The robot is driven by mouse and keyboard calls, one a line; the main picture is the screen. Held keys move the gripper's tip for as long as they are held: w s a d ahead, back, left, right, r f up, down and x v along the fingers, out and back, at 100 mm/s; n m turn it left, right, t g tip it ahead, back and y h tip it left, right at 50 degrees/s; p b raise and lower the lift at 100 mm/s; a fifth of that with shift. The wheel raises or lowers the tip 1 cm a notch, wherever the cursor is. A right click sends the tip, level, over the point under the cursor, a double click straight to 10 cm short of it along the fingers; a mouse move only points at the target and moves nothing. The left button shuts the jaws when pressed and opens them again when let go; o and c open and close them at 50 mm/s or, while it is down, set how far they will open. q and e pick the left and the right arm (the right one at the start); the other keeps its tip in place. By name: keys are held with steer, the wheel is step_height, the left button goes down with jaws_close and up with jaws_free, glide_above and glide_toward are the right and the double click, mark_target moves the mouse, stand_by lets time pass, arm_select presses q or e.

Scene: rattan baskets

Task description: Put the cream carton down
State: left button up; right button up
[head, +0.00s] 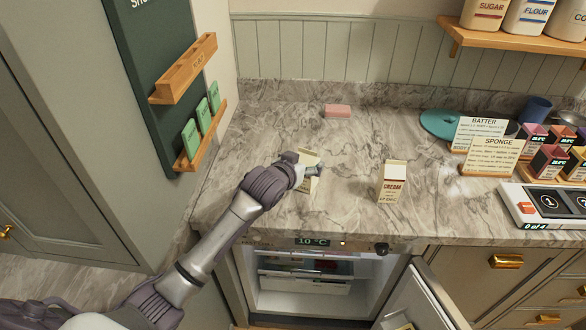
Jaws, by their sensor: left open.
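A cream carton (392,184), white with a label reading CREAM, stands upright on the marble counter (345,218). A second pale carton (307,158) stands to its left, largely hidden by my left gripper (316,169); its label cannot be read. My left gripper is open at this second carton, with its fingers in front of or around it; I cannot tell whether they touch it. My right gripper is not in view.
Below the counter, a small fridge (305,286) stands open, its door (425,295) swung right. A pink block (338,111) lies at the back. Recipe cards (491,157), small boxes and a numbered panel (548,203) crowd the right. Counter between the cartons is clear.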

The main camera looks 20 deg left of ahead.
arm_select(q)
steer(key=b+v, duration=0.1)
steer(key=v, duration=0.8)
steer(key=shift+s, duration=0.3)
